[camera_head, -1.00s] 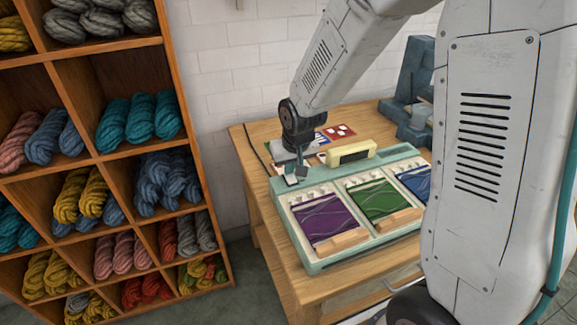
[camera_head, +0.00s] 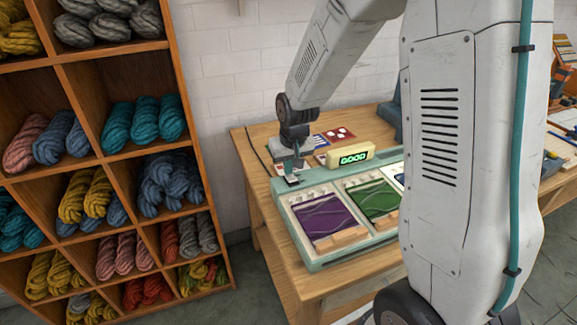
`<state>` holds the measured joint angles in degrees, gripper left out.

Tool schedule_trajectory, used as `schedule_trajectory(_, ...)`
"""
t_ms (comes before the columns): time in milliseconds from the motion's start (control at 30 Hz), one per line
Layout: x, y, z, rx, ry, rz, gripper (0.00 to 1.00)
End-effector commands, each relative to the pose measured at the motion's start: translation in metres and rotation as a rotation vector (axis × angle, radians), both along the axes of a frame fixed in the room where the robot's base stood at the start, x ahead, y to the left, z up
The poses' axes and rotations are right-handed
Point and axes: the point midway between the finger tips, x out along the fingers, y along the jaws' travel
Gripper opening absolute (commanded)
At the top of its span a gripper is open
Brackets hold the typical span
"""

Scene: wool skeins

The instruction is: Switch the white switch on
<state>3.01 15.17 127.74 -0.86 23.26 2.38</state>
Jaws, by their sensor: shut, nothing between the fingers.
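The white switch (camera_head: 291,179) is a small pale piece at the back left corner of the teal panel (camera_head: 312,266) on the wooden table. My gripper (camera_head: 290,172) is shut and empty, its tips down at the switch; I cannot tell whether they touch it. The gripper partly hides the switch, so its tilt is hard to read. A cream display (camera_head: 350,156) on the panel's back edge is lit with green characters.
The panel holds purple (camera_head: 324,212) and green (camera_head: 374,199) sections with wooden bars. Flat cards (camera_head: 336,135) lie behind it. A wooden shelf (camera_head: 182,110) full of wool skeins stands at left. My own arm hides the panel's right side.

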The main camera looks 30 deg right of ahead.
Motion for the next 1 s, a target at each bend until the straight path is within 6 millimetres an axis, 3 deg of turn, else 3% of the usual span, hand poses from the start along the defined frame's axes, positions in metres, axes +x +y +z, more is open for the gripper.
schedule_trajectory(33, -0.011, 0.0, -0.009, 0.001, 0.026, 0.002, 0.0)
schedule_trajectory(100, -0.014, 0.0, -0.009, 0.001, 0.028, 0.002, 0.0)
schedule_trajectory(367, -0.019, 0.001, -0.003, 0.0, 0.032, 0.001, 0.0)
schedule_trajectory(467, -0.015, 0.001, 0.011, 0.0, 0.02, 0.002, 0.0)
schedule_trajectory(800, -0.007, 0.001, 0.093, -0.002, -0.009, 0.004, 0.0)
schedule_trajectory(1000, -0.006, 0.001, 0.128, -0.002, -0.01, 0.003, 0.0)
